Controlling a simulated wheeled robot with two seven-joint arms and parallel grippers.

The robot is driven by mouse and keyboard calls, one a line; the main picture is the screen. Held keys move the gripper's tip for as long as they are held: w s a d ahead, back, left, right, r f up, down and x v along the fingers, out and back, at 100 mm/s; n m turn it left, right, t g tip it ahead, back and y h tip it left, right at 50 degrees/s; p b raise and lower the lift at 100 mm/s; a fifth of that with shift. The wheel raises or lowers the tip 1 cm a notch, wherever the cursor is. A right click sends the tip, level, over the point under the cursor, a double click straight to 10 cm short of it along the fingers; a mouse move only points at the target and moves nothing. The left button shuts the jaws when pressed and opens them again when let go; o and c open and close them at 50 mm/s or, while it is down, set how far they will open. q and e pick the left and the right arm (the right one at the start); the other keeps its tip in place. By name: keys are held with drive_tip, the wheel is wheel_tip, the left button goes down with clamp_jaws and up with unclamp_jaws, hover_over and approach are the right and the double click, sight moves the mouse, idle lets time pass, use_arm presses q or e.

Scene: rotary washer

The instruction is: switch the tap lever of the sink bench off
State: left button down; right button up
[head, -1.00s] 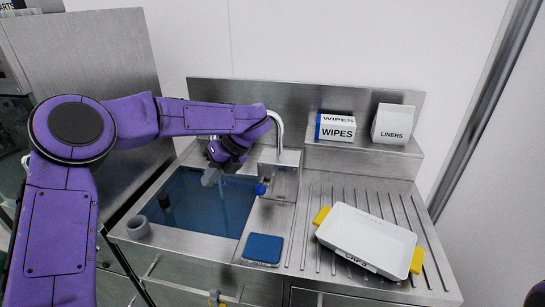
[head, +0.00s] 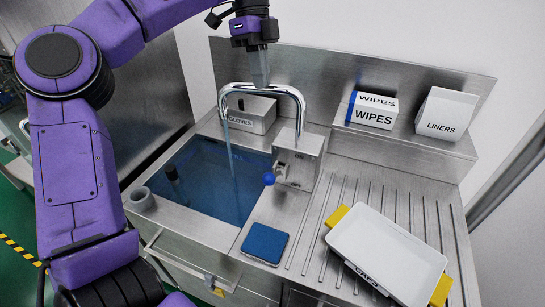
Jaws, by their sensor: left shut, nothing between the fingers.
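The sink bench has a steel tap box (head: 308,160) with a small lever ending in a blue ball knob (head: 268,178). The knob sticks out at the box's left front, toward the basin. The curved tap spout (head: 291,93) arches left from the box. A thin stream of water (head: 229,148) falls from it into the blue-filled basin (head: 215,188). My left gripper (head: 260,82) is shut and empty, pointing down at the top of the spout, up and away from the knob. I cannot tell whether it touches the spout. My right gripper is out of view.
A gloves box (head: 252,116) stands behind the spout. Wipes (head: 372,110) and liners (head: 447,113) boxes are on the back shelf. A white caps tray (head: 388,255) sits on the drainboard.

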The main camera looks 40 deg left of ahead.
sight(272, 177)
use_arm(q)
drive_tip(key=x, duration=1.9)
drive_tip(key=shift+f, duration=0.1)
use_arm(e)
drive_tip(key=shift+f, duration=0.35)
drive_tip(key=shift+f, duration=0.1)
